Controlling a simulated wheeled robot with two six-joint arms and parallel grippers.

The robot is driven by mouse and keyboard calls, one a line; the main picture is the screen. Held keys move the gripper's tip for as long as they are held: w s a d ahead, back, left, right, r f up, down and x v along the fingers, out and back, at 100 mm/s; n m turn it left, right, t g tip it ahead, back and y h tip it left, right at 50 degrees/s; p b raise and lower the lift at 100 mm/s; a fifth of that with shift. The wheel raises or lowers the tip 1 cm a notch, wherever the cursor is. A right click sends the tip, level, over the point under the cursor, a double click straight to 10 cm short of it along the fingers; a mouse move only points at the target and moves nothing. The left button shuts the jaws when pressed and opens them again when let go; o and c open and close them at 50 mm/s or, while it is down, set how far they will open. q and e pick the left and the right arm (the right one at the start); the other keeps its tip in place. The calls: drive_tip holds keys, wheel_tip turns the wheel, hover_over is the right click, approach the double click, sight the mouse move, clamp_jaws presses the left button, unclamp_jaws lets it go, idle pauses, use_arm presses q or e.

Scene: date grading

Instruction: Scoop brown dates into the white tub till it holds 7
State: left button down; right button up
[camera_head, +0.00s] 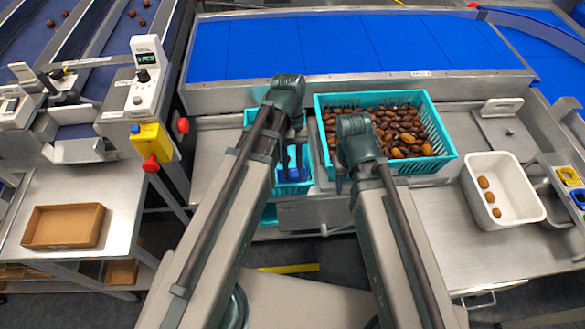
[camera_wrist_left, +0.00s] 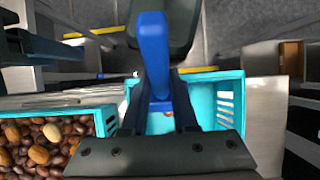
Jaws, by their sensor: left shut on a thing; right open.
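The white tub (camera_head: 535,212) stands on the steel bench at the right, with three brown dates (camera_head: 489,197) on its floor. A teal crate (camera_head: 440,123) in the middle holds many dark brown dates and some lighter orange ones. My left gripper (camera_wrist_left: 160,118) is shut on a blue scoop (camera_wrist_left: 155,55), above a smaller teal basket (camera_wrist_left: 205,95). The basket also shows in the head view (camera_head: 290,189), left of the date crate. The scoop's bowl contents cannot be made out. My right gripper (camera_head: 347,165) is open at the date crate's left front; its fingertips are mostly hidden.
A blue conveyor (camera_head: 330,45) runs behind the crates. Steel bins with yellow and blue parts (camera_head: 568,176) stand right of the tub. A brown tray (camera_head: 63,226) sits on the left table.

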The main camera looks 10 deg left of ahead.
use_arm(q)
drive_tip(key=shift+w+f+b, duration=0.1)
drive_tip(key=shift+f+b, duration=1.2)
drive_tip(key=shift+f, duration=0.3)
drive_tip(key=shift+w+a+r, duration=0.1)
drive_tip(key=shift+w, duration=0.2)
drive_tip(key=shift+w+a+f+t+y, duration=0.1)
drive_tip(key=shift+w+a+f+t, duration=0.2)
drive_tip(key=shift+w, duration=0.45)
drive_tip(key=shift+w+a+f+t+y, duration=0.2)
drive_tip(key=shift+w+t, duration=0.25)
drive_tip(key=shift+w, duration=0.35)
drive_tip(key=shift+w+a+f+t, duration=0.15)
drive_tip(key=shift+w+f+t, duration=0.2)
drive_tip(key=shift+w, duration=0.4)
drive_tip(key=shift+w+a+f+t, duration=0.2)
drive_tip(key=shift+w+f, duration=0.05)
drive_tip(key=shift+w, duration=0.4)
drive_tip(key=shift+w+a+f+t, duration=0.15)
drive_tip(key=shift+w+f+t, duration=0.05)
drive_tip(key=shift+w, duration=0.4)
drive_tip(key=shift+t+y, duration=0.4)
drive_tip(key=shift+t, duration=0.5)
drive_tip(key=w, duration=0.1)
drive_tip(key=w+a+b, duration=0.1)
drive_tip(key=w, duration=0.1)
drive_tip(key=w+f, duration=0.1)
drive_tip(key=shift+w+a, duration=0.15)
drive_tip(key=shift+w, duration=0.15)
drive_tip(key=shift+r, duration=0.25)
